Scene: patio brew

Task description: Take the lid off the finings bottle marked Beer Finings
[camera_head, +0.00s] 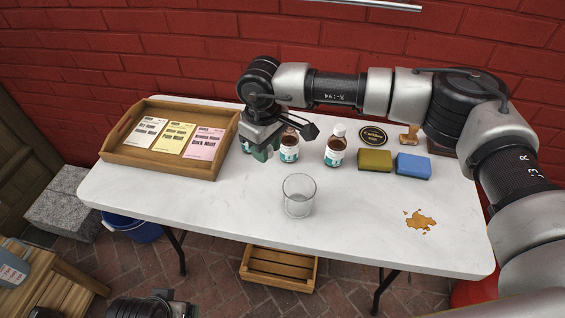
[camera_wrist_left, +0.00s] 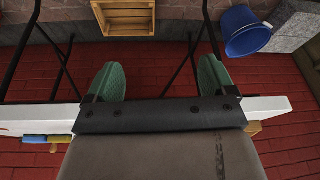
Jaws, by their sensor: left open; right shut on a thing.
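Two small brown bottles with white and teal labels stand on the table: the left bottle (camera_head: 289,154) right beside my right gripper, and the right bottle (camera_head: 335,153) with a white lid. Their label text is too small to read, so I cannot tell which is Beer Finings. My right gripper (camera_head: 262,152), with green fingers, points down at the table's back, left of the bottles. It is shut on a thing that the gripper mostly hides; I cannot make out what. My left gripper (camera_wrist_left: 160,82) is open and empty, in front of the table.
The white table (camera_head: 220,205) holds a wooden tray (camera_head: 112,148) with three sachets, an empty glass (camera_head: 298,199), a yellow sponge (camera_head: 375,160), a blue sponge (camera_head: 413,165), a round dark coaster (camera_head: 374,135), a wooden stamp (camera_head: 410,133) and a brown spill (camera_head: 420,220). The front middle is clear around the glass.

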